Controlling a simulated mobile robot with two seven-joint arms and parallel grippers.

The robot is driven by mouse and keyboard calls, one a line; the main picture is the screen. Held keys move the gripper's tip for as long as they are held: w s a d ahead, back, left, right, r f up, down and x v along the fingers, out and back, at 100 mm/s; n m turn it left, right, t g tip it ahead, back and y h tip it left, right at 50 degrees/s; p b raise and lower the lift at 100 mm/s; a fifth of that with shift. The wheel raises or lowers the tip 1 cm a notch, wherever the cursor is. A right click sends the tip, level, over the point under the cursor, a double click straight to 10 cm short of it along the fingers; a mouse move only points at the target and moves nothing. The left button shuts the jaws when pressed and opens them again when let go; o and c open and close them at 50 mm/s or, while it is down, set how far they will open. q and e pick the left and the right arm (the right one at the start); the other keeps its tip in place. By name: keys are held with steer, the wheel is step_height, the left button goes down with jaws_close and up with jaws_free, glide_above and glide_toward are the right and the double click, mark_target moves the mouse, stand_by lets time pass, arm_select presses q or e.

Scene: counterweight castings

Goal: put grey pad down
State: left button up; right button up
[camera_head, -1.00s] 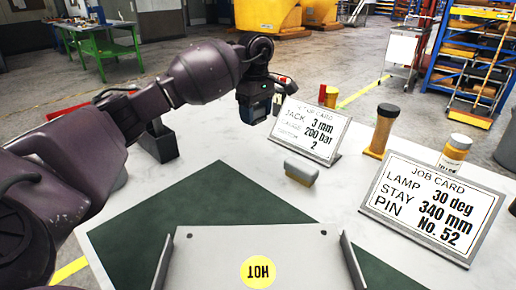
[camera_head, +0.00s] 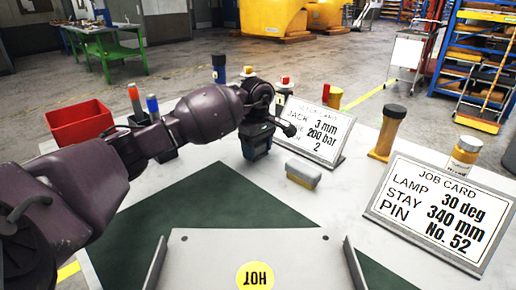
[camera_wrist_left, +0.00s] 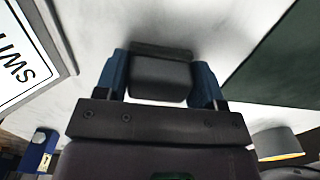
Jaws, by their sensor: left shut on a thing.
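My left gripper (camera_head: 257,150) is low over the white table, behind the green mat. In the left wrist view its two blue fingers (camera_wrist_left: 162,80) are shut on a dark grey pad (camera_wrist_left: 160,77), with white tabletop beyond it. I cannot tell whether the pad touches the table. In the head view the pad is hard to make out under the dark gripper. My right gripper is not in view.
A grey-topped, yellowish block (camera_head: 303,173) sits just right of the gripper. The setup card (camera_head: 313,130) stands behind it, and the job card (camera_head: 440,213) at right. A red bin (camera_head: 78,125) stands at left. The green mat (camera_head: 215,200) is bare around the HOT plate (camera_head: 215,255).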

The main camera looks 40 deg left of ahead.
arm_select(q)
steer(key=o, duration=0.9)
step_height(320, 180, up, 12)
steer(key=shift+r+p, duration=0.1)
steer(key=shift+p, duration=0.8)
